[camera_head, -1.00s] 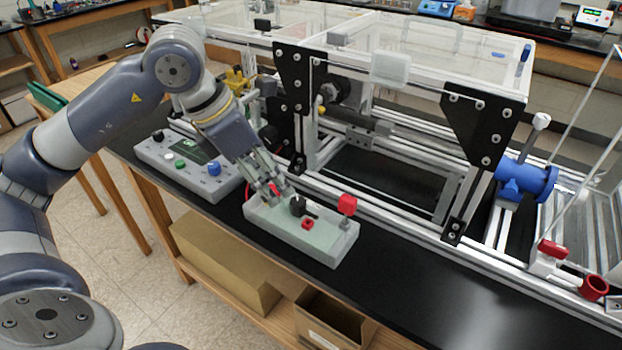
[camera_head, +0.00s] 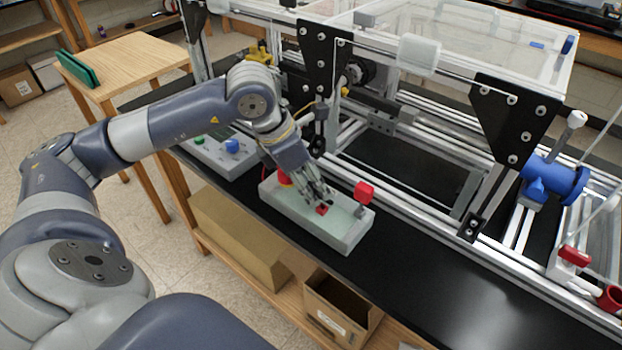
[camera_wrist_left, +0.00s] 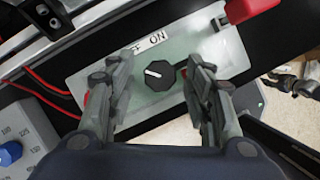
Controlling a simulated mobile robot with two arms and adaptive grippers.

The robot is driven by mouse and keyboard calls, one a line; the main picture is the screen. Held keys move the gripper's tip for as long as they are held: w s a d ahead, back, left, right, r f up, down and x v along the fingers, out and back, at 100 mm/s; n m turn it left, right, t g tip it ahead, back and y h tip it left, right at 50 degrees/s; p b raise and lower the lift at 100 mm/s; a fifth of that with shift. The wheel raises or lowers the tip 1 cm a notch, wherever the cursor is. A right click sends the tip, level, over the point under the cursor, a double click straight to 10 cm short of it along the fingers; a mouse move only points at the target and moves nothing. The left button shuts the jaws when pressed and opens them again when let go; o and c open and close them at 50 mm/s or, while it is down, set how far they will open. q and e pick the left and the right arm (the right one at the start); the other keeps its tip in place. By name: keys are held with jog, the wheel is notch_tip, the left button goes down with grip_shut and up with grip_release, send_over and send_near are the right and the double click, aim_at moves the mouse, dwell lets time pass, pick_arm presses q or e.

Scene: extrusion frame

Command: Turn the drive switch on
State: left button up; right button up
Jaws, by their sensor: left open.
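The drive switch is a dark rotary knob (camera_wrist_left: 158,75) with a white pointer line. In the left wrist view it sits on a pale green-grey switch box (camera_wrist_left: 75,65), below a label (camera_wrist_left: 151,41) on which "ON" can be read. The pointer lies nearly level, its left end a little higher, away from straight under "ON". My left gripper (camera_wrist_left: 160,88) is open, with one finger on each side of the knob and a gap visible on both sides. In the head view the left gripper (camera_head: 318,190) is over the switch box (camera_head: 345,235) and hides the knob.
A control box with a blue knob (camera_head: 232,146) is to the left. The extrusion frame (camera_head: 420,183) rises behind. The black bench (camera_head: 440,290) is clear at front right.

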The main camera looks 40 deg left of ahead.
pick_arm(q)
jog(key=shift+f, duration=0.15)
jog(key=c, duration=1)
jog(key=shift+c, duration=0.2)
pick_arm(e)
jog(key=shift+s+f, duration=0.1)
jog(key=shift+s, duration=0.65)
